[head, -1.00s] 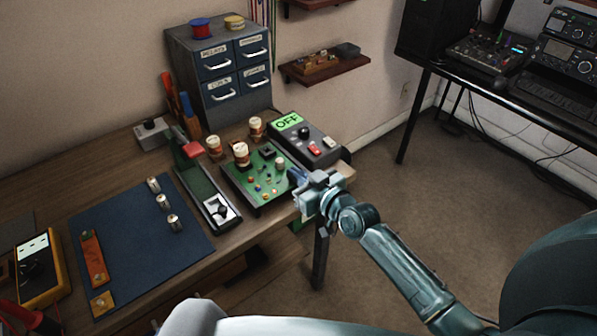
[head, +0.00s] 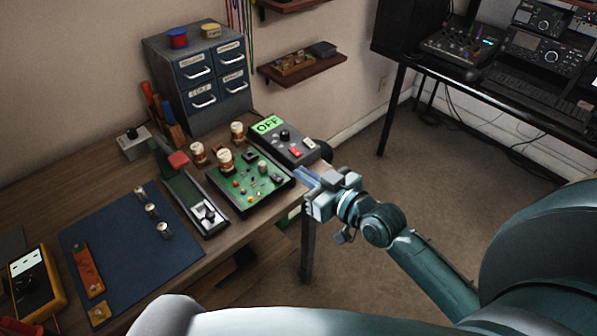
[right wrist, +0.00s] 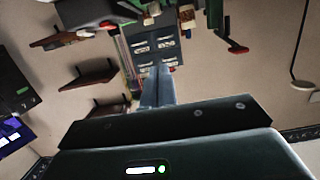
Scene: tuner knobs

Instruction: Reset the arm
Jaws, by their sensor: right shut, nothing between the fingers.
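My right gripper (head: 306,176) is at the right end of the workbench in the head view, near the corner of the green circuit board (head: 262,183). Its fingers are together with nothing between them. In the right wrist view the shut fingers (right wrist: 157,88) point toward the drawer cabinet (right wrist: 155,48). My right arm comes in from the lower right. My left gripper is not in view.
A dark box with a green OFF display (head: 268,124) stands behind the board. A blue mat (head: 115,245) with small metal cylinders, a yellow meter (head: 38,280) and a drawer cabinet (head: 205,70) are on the workbench. Open floor lies to the right.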

